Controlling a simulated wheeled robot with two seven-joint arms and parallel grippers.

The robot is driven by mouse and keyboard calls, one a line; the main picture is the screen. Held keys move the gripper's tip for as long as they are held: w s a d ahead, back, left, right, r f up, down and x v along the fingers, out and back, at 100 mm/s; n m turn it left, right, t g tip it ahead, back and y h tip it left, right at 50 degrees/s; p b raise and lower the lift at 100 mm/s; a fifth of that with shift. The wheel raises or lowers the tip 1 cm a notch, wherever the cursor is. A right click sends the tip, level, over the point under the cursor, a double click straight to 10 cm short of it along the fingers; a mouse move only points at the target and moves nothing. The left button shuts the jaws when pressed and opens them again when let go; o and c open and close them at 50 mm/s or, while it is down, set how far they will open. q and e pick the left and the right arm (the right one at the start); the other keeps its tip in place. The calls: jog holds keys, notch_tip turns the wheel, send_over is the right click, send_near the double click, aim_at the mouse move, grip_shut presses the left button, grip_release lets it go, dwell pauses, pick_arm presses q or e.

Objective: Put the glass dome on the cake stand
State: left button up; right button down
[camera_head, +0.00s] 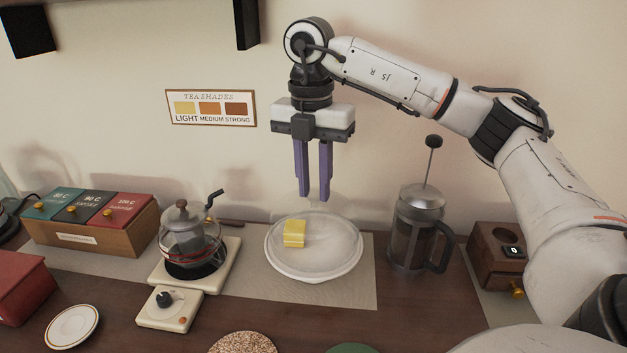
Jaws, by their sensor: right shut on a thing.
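The white round cake stand (314,278) stands on the beige mat, with a yellow piece of cake (294,233) on its left part. My right gripper (314,196) points straight down above the back of the stand, its purple fingers shut on the top of the glass dome. The clear glass dome (322,214) is very faint, and shows as a pale haze below the fingertips and over the stand. I cannot tell whether its rim touches the stand. My left gripper is not in view.
A glass French press (420,225) stands close right of the stand, beside my right arm. A glass teapot (190,240) on a warmer is to the left. Tea boxes (90,225) are farther left; a wooden grinder (495,255) is at right. The mat (345,291) is clear in front.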

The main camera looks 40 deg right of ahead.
jog(key=shift+f, duration=0.2)
dwell(0.6)
jog(key=c, duration=1.4)
grip_release()
jog(key=shift+c, duration=0.2)
jog(key=shift+r, duration=0.35)
notch_tip(320, 180, up, 10)
jog(key=p, duration=0.3)
jog(key=shift+a+f, duration=0.15)
jog(key=shift+a, duration=0.05)
